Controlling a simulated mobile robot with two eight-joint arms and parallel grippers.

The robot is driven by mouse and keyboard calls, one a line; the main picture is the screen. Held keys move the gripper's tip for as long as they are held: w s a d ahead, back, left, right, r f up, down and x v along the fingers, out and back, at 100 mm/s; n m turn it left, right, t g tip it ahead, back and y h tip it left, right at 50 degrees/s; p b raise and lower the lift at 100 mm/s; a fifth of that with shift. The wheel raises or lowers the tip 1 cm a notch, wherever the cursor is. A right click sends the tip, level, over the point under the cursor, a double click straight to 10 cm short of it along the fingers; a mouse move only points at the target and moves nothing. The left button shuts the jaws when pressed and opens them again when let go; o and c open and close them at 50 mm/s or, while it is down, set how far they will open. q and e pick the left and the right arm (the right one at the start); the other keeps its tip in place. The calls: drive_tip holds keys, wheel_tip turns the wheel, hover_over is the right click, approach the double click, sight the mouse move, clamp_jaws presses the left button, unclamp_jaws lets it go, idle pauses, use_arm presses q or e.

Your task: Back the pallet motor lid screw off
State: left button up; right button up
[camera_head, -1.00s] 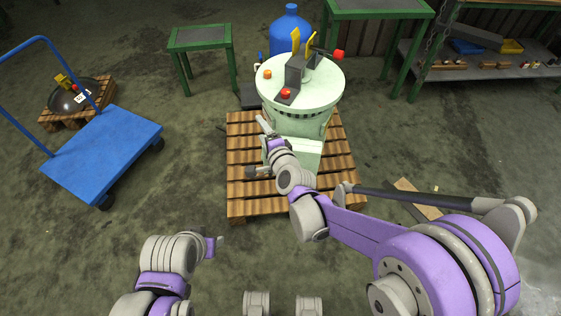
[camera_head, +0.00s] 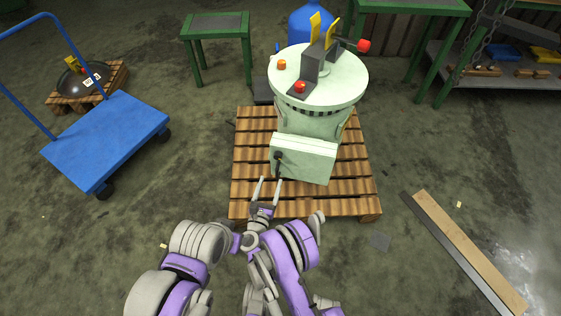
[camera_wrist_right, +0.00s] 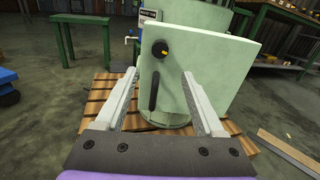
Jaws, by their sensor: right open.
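The pale green disperser (camera_head: 318,88) stands on a wooden pallet (camera_head: 243,168). A box-shaped pale green lid (camera_head: 304,158) sits at its front. The lid screw, a black round knob (camera_head: 278,156) with a yellow mark, is on the lid's face; it also shows in the right wrist view (camera_wrist_right: 160,48), above a dark upright slot or bar. My right gripper (camera_head: 269,180) is open and empty, its two fingers pointing at the lid, with the knob between and beyond the tips in the wrist view. My left arm (camera_head: 195,240) is beside it; its fingers cannot be made out.
A blue cart (camera_head: 108,135) stands at the left, with a bowl-like part on a small pallet (camera_head: 118,78) behind it. Green tables (camera_head: 216,22) stand at the back. Planks (camera_head: 465,250) lie on the floor at the right. The floor between cart and pallet is clear.

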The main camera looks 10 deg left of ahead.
sight(277, 159)
drive_tip(key=w, duration=1)
drive_tip(key=shift+r+b, duration=0.1)
drive_tip(key=shift+b, duration=0.2)
clamp_jaws()
